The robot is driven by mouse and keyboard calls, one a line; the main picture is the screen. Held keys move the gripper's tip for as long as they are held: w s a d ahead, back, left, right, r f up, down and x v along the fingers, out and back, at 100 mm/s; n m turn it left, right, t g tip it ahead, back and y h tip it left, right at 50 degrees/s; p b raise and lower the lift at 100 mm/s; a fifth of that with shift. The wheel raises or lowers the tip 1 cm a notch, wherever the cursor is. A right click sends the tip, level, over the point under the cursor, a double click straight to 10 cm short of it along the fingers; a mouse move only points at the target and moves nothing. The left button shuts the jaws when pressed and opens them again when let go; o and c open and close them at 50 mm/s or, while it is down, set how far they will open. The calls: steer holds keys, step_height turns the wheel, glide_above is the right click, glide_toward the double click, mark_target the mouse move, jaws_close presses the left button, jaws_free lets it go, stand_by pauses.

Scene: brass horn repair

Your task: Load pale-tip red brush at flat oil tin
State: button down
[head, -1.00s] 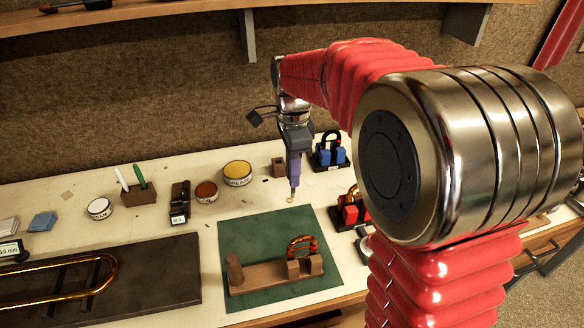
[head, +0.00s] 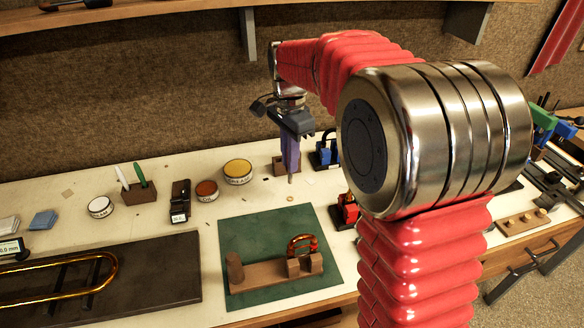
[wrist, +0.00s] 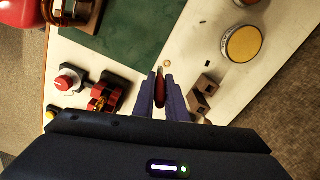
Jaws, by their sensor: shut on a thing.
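My gripper (head: 290,172) points down over the bench, between the green mat and a small brown block. In the wrist view its fingers (wrist: 160,92) are shut on a slim red-handled brush (wrist: 160,88). Its lower tip shows small and pale below the fingers in the head view, apart from any tin. Three round tins stand left of my gripper: a yellow-topped one (head: 238,172), a red-brown one (head: 206,190) and a white-rimmed one (head: 100,207). Their labels are too small to tell which is the oil tin. The yellow one also shows in the wrist view (wrist: 243,43).
The brown block (wrist: 203,88) is close beside my fingers. A small pale disc (head: 290,198) lies on the bench near the green mat (head: 240,226). A red stand (head: 347,210) and a blue one (head: 327,150) are to the right. A pen holder (head: 139,192) stands left.

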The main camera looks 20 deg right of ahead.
steer(key=w+r+n, duration=0.2)
steer(key=w+n, duration=0.6)
steer(key=n, duration=0.2)
steer(key=shift+w+r+n, duration=0.15)
steer(key=shift+w+n, duration=0.25)
steer(key=shift+s, duration=0.1)
